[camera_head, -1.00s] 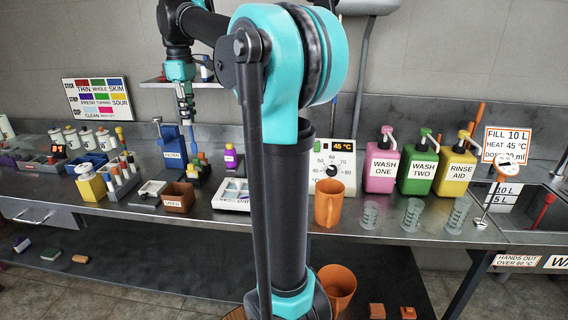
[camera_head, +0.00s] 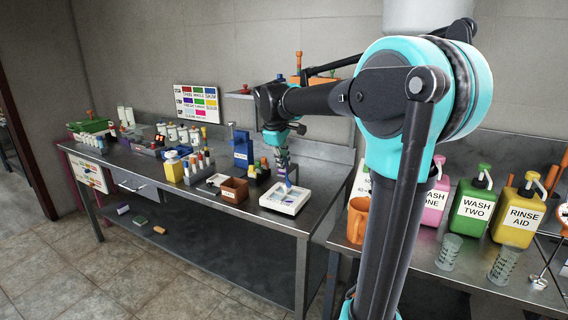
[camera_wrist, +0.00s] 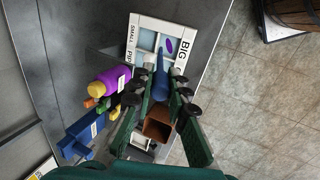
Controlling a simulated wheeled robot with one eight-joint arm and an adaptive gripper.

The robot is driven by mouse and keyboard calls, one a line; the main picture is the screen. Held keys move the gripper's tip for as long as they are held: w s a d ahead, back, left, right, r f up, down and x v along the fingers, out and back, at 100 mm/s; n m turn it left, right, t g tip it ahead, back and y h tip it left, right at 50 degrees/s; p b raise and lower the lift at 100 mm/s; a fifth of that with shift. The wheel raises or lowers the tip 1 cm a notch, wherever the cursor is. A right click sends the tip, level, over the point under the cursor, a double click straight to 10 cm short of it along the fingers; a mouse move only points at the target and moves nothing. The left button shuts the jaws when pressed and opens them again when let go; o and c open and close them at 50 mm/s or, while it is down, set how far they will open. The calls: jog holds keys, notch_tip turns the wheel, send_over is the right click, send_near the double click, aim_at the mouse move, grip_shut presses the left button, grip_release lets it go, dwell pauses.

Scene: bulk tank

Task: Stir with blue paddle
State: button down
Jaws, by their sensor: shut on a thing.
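My gripper (camera_wrist: 162,82) is shut on the blue paddle (camera_wrist: 160,62), which points away from its fingertips. In the head view my gripper (camera_head: 281,150) hangs over the white tray (camera_head: 284,206), with the paddle pointing down at it. One well holds a purple patch (camera_wrist: 169,46). The paddle's tip overlaps the wells beside the purple patch. I cannot tell whether it touches the bottom.
A brown box (camera_head: 234,190) stands left of the tray. A purple-bodied bottle (camera_wrist: 115,79) and a blue holder (camera_wrist: 84,132) stand close on the left in the wrist view. Wash bottles (camera_head: 472,212) stand on the right bench. The front bench edge is near the tray.

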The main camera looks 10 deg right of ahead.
jog(key=shift+f, duration=0.15)
jog(key=shift+f, duration=3.45)
